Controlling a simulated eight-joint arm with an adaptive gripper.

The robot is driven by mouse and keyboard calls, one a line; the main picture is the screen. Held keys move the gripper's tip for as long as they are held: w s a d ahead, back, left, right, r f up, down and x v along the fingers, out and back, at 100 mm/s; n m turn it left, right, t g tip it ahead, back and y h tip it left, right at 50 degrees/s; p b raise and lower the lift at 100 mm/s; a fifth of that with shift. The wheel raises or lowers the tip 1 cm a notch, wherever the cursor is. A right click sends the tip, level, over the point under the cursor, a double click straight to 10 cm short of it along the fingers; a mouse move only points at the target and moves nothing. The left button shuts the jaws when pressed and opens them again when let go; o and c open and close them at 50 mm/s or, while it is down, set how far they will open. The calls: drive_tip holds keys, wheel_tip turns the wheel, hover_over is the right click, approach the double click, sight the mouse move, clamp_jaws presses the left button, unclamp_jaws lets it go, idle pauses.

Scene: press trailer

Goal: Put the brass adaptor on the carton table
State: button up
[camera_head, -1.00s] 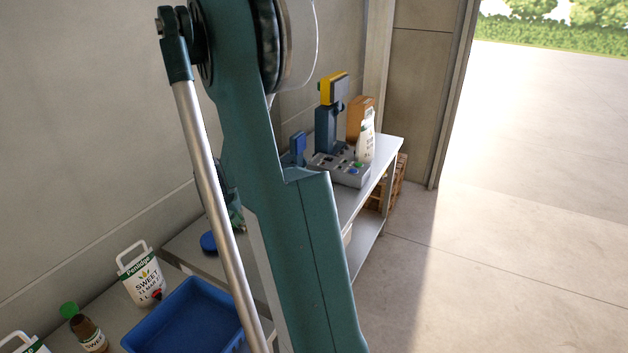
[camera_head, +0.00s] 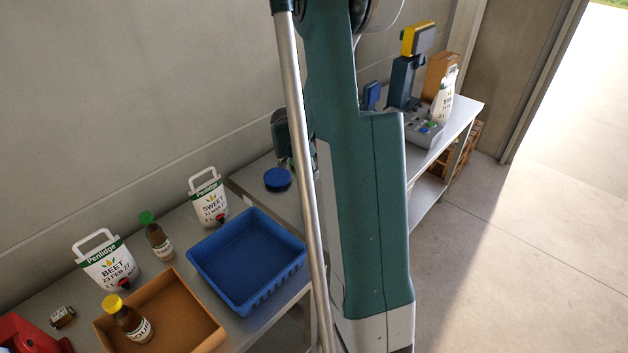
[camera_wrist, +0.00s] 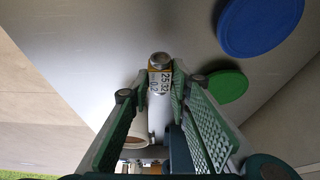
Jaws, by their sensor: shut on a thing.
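In the wrist view, a small cylindrical piece (camera_wrist: 160,78) with a round metal end and an orange-and-white label with numbers sits between the fingertips of my gripper (camera_wrist: 150,95). I take it for the brass adaptor, though its brass colour is hard to make out. The gripper is shut on it, above a grey table top. In the head view my arm hides the gripper and the piece. A brown cardboard tray (camera_head: 190,312) stands on the near-left table (camera_head: 185,240), which may be the carton table.
A blue tray (camera_head: 250,295), labelled pouches and bottles crowd the left table. A blue disc (camera_head: 277,180) lies on the middle table, and a green disc (camera_wrist: 228,86) lies near it in the wrist view. A press-like device (camera_head: 404,80) stands on the far bench.

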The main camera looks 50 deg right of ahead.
drive_tip(key=shift+f, duration=0.55)
drive_tip(key=shift+f, duration=2.1)
drive_tip(key=shift+f, duration=0.15)
drive_tip(key=o, duration=0.9)
drive_tip(key=shift+o, duration=0.2)
drive_tip(key=v, duration=1.2)
